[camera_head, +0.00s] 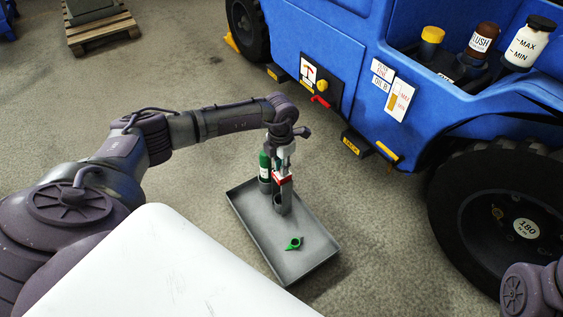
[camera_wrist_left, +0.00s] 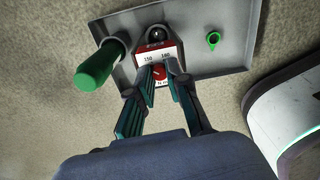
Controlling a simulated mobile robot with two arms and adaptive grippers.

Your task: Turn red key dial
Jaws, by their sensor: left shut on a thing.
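A red-and-white device with number marks (camera_wrist_left: 153,50) stands in a grey tray on the floor. It also shows in the head view (camera_head: 281,178), partly hidden by my gripper. Its red key dial (camera_wrist_left: 159,72) faces the left wrist camera. My left gripper (camera_wrist_left: 157,84) reaches down from above, its two teal-padded fingers closed in on either side of the red dial. In the head view my left gripper (camera_head: 284,160) points down at the device. The exact contact is partly hidden by the fingers. My right gripper is out of view.
The grey tray (camera_head: 312,266) also holds a green-topped cylinder (camera_head: 264,163) close beside the device and a small green ring-shaped pointer (camera_head: 293,243). A blue vehicle (camera_head: 335,45) with a large black wheel (camera_head: 462,225) stands behind and right.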

